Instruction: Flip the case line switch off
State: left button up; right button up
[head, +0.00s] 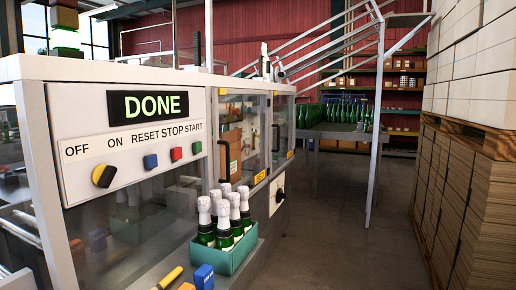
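A white control panel (140,150) on the machine at left carries a lit display reading DONE (148,104). Below it are the labels OFF, ON, RESET, STOP and START. A black and yellow rotary switch (104,176) sits under OFF and ON; its handle is tilted, and I cannot tell surely which label it points to. A blue button (150,162), a red button (176,154) and a green button (196,148) are to its right. No label reading "case line" is legible. Neither of my grippers is in view.
A green case of foil-topped bottles (236,258) stands at the machine's front. A second dark knob (279,194) is on the machine's farther side. Stacked cartons on pallets (480,200) line the right. The grey floor (345,225) between is clear.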

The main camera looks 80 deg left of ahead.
aim_at(102, 176)
jog(key=u, duration=3.3)
